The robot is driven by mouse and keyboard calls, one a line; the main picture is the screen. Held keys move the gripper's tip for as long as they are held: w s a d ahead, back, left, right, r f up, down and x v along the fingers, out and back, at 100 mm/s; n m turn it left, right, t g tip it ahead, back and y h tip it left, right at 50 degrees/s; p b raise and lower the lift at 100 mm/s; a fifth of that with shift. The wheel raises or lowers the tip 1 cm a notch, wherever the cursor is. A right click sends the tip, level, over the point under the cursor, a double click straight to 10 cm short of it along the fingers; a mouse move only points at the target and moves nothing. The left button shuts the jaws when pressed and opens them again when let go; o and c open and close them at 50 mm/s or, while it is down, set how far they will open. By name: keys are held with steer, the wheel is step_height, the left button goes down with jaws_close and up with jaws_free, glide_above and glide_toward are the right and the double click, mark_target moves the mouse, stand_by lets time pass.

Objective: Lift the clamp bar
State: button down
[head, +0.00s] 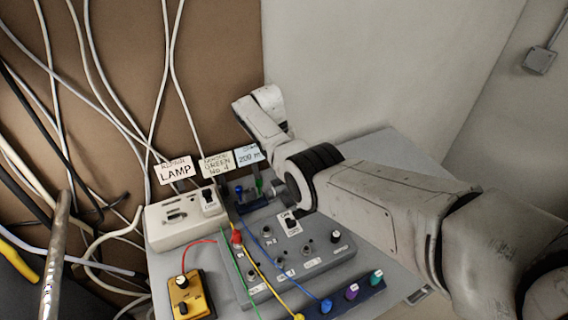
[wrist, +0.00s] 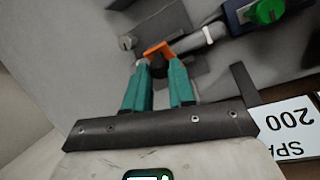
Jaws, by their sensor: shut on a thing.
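In the wrist view, my gripper (wrist: 159,72) has its two teal fingers closed on a small dark piece. An orange bar (wrist: 158,50) shows at the fingertips, and I take these together to be the clamp bar. The orange bar lies slightly tilted over a grey surface. A pale grey rod (wrist: 205,36) runs from beside it toward a dark blue block with a green knob (wrist: 266,11). In the head view, my arm's links hide the gripper and the clamp bar. I cannot tell how far the bar is off the surface.
The head view shows a grey panel (head: 322,266) with several knobs, a white box (head: 172,231) and a yellow box (head: 191,298). Coloured wires cross the panel's left side. Label cards, including LAMP (head: 175,170), stand behind it. Cables hang over the brown board at left.

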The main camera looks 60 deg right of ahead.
steer(key=shift+w, duration=0.1)
stand_by(0.3)
steer(key=c, duration=0.9)
jaws_free()
steer(key=shift+c, duration=0.2)
step_height(320, 180, up, 3)
steer(key=shift+f, duration=0.1)
steer(key=r+p, duration=0.1)
steer(key=s+r+p, duration=0.1)
steer(key=r+p, duration=0.1)
steer(key=shift+s+a, duration=0.35)
steer(key=shift+a, duration=0.05)
steer(key=s+a+r+p, duration=0.5)
steer(key=s+r, duration=0.2)
steer(key=s, duration=0.4)
